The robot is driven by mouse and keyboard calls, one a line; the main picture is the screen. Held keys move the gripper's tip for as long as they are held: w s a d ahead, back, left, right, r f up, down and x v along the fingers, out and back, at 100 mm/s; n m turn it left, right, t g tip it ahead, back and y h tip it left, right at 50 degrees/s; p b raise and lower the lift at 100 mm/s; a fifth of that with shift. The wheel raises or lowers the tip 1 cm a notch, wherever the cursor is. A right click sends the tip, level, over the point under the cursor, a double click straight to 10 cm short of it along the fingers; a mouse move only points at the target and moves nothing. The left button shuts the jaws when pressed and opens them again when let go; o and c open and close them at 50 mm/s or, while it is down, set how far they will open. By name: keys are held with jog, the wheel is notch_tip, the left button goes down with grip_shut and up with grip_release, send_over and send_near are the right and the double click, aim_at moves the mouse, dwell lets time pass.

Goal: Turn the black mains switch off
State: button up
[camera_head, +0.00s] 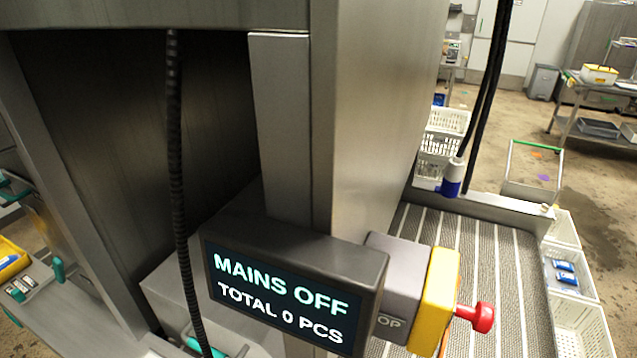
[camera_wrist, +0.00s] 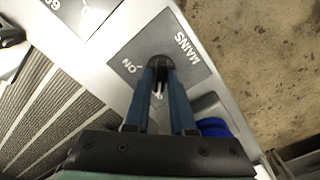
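The black mains switch (camera_wrist: 159,62) sits on a grey plate (camera_wrist: 172,50) marked MAINS and ON, in the wrist view. My gripper (camera_wrist: 160,76) has its two blue fingers close together, with their tips at the switch, one on each side of it. It looks shut on the switch; the tips partly hide the knob. The display (camera_head: 285,295) in the head view reads MAINS OFF and TOTAL 0 PCS. The switch and my gripper do not show in the head view.
A red stop button (camera_head: 478,316) on a yellow housing (camera_head: 437,298) sticks out right of the display. A ribbed conveyor (camera_head: 505,255) lies behind it, with white bins (camera_head: 580,325) at the right. A black cable (camera_head: 175,150) hangs in front of the steel cabinet.

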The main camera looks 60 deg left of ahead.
jog(key=o, duration=0.3)
notch_tip(320, 180, up, 13)
dwell(0.7)
dwell(0.3)
